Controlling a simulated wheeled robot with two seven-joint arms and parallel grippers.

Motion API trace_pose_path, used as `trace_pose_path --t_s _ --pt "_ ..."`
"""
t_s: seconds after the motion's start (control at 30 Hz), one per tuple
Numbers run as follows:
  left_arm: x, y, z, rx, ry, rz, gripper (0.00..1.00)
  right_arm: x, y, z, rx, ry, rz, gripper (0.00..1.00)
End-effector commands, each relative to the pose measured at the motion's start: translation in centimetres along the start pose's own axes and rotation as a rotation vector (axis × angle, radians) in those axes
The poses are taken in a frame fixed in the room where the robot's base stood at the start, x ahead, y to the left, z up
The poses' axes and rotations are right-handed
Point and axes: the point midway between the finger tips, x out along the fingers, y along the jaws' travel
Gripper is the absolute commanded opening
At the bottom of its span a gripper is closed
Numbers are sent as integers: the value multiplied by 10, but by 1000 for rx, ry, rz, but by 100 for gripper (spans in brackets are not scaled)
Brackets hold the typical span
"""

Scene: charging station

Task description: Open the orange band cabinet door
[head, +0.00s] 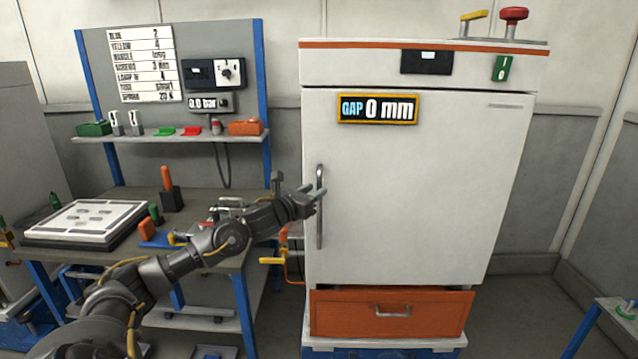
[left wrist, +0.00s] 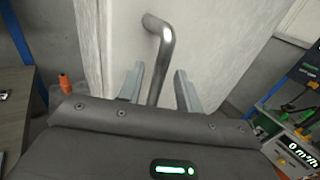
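The white cabinet with an orange band (head: 420,46) along its top stands right of centre in the head view. Its white door (head: 420,190) is shut, and the sign (head: 377,108) on it reads "GAP 0 mm". A vertical metal bar handle (head: 320,225) is on the door's left side. My left gripper (head: 318,192) is at the handle's upper part. In the left wrist view, its two fingers (left wrist: 158,88) are spread on either side of the handle (left wrist: 160,55), with visible space between. The lower handle is hidden there by the gripper body. My right gripper is in neither view.
An orange drawer (head: 390,313) sits below the door. A yellow-handled valve (head: 272,260) sticks out left of the cabinet. A workbench (head: 190,215) with a tray and tools stands at the left. Floor at the right front is clear; a small table (head: 615,310) is at the right edge.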

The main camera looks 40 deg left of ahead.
Motion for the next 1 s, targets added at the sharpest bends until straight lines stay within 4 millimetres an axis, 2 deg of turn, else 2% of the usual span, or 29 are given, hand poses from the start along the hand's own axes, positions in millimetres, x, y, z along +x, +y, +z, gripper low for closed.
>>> trace_pose_path --t_s 0.1,0.23,0.6,0.87,1.0 --pt "18 0 3 -4 -2 1 35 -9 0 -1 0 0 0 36" --pt "28 0 2 -2 -1 0 35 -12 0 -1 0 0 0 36" --pt "33 0 0 0 0 -1 35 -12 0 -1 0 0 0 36" --pt "32 0 0 0 0 0 1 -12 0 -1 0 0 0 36" --pt "32 0 0 0 0 0 0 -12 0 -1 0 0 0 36"
